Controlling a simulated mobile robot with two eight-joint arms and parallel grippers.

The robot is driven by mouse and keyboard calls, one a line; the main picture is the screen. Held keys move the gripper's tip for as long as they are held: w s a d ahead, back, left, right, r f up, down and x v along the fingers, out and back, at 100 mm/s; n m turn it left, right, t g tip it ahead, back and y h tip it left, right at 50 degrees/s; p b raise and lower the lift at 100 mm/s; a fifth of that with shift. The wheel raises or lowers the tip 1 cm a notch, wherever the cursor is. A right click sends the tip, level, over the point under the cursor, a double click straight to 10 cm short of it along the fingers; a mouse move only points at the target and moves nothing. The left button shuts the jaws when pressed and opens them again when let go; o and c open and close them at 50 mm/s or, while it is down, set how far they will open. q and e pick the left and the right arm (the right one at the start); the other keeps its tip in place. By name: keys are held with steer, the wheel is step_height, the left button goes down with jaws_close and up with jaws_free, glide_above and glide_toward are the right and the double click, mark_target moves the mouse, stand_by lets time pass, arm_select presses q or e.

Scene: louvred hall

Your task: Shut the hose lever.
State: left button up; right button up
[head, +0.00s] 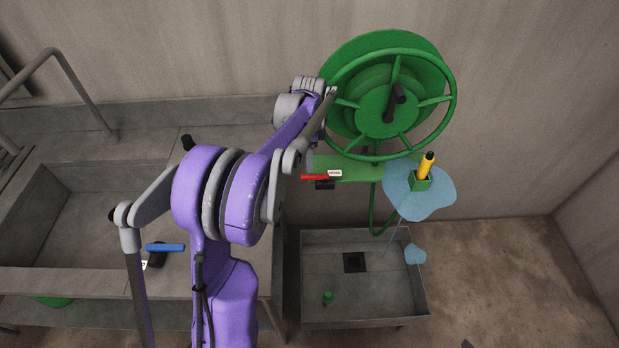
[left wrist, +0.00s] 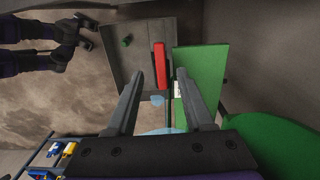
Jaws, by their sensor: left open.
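The red lever (head: 315,177), with a white label (head: 335,173) beside it, sits at the green panel (head: 352,168) under the hose reel. It points left in the head view. My left gripper (left wrist: 160,73) is open, with its two grey fingers on either side of the red lever (left wrist: 160,62) as the left wrist view sees it. I cannot tell the depth between them, or whether they touch. In the head view my purple arm hides most of this gripper. My right gripper (left wrist: 78,38) appears dark at the upper left of the left wrist view; its jaw state is unclear.
A green hose reel (head: 440,110) is on the wall above. A yellow nozzle (head: 427,163) stands in a green holder, with pale blue patches (head: 400,198) around and below. A grey basin (head: 400,300) lies below. A blue lever (head: 165,247) is at the left sink.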

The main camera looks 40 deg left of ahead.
mark_target(309, 176)
arm_select(q)
step_height(309, 176, down, 7)
steer(key=shift+r+b, duration=0.15)
steer(key=shift+b, duration=1.1)
arm_select(e)
steer(key=f, duration=0.1)
steer(key=s+f, duration=0.1)
steer(key=f, duration=0.2)
steer(key=shift+s, duration=0.35)
arm_select(q)
steer(key=shift+f+b, duration=0.4)
steer(key=shift+f, duration=0.5)
arm_select(e)
steer(key=shift+s+f, duration=0.2)
steer(key=shift+f, duration=0.5)
arm_select(q)
jaws_close()
